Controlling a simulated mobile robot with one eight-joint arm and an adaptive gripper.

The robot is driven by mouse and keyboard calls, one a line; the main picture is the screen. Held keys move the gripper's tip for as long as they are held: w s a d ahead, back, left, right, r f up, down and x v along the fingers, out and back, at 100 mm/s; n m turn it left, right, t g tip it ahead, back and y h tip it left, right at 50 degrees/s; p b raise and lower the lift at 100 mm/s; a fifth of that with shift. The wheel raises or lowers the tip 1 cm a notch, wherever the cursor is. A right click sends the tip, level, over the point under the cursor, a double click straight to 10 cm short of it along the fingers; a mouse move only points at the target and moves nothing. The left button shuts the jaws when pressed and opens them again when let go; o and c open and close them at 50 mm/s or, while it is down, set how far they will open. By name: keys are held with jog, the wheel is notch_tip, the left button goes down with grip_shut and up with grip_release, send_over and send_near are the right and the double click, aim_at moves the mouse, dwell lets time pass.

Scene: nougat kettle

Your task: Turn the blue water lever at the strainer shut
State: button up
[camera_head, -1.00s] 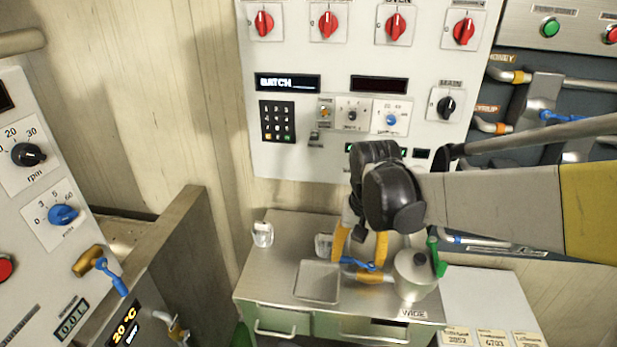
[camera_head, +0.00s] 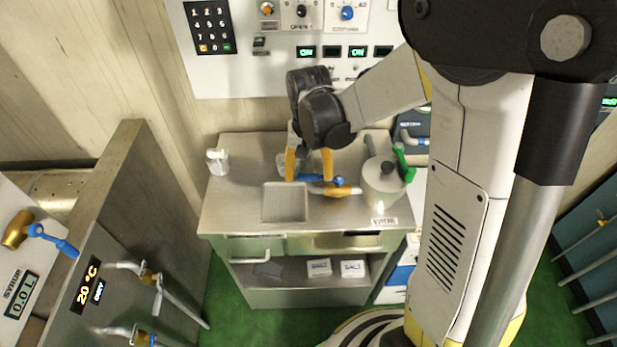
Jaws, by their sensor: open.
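The blue water lever (camera_head: 338,181) sits on a brass valve (camera_head: 345,191) at the left side of a pale pot with a dark-knobbed lid (camera_head: 380,187), which looks like the strainer. The lever lies roughly along the pipe, pointing left. My gripper (camera_head: 309,170), with two orange-yellow fingers, is open and points down at the left part of the lever. The fingers overlap the lever's handle in the picture; I cannot tell whether they touch it. The right finger partly stands before the blue bar.
A steel table (camera_head: 235,195) carries a square tray (camera_head: 285,203) and a white container (camera_head: 217,162) at left. A green handle (camera_head: 402,160) stands right of the pot. A control panel (camera_head: 260,75) rises behind, and a steel vat wall (camera_head: 125,190) stands at left.

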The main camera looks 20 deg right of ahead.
jog(key=shift+f, duration=0.3)
jog(key=c, duration=1.4)
